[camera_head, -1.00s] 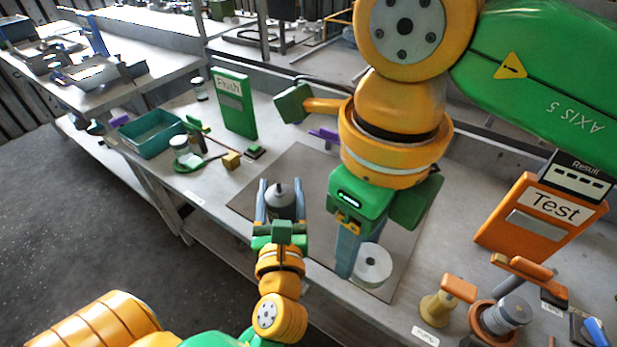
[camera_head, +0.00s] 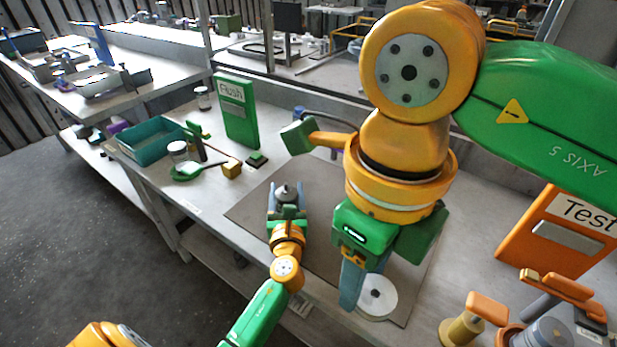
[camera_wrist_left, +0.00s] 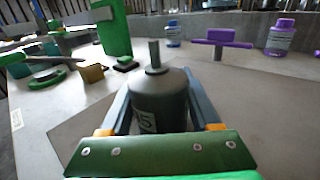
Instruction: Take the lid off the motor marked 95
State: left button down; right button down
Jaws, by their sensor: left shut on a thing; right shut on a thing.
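A grey, cylindrical motor (camera_head: 287,190) with a thin shaft on top stands upright on the grey mat. In the left wrist view it fills the middle (camera_wrist_left: 160,105), and its label is partly hidden, with a "5" legible. My left gripper (camera_head: 288,203) is shut on this motor, one finger on each side. My right gripper (camera_head: 358,288) points down and is shut at a white round piece (camera_head: 383,303) with a dark centre, near the mat's front edge. Its finger covers the piece's left side. I cannot tell whether this piece is the lid.
An orange "Test" stand (camera_head: 555,235) and orange-handled tools (camera_head: 487,308) are on the right.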

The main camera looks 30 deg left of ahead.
pick_arm(q)
jog(key=shift+s+f, duration=0.1)
jog(key=shift+c, duration=0.6)
grip_release()
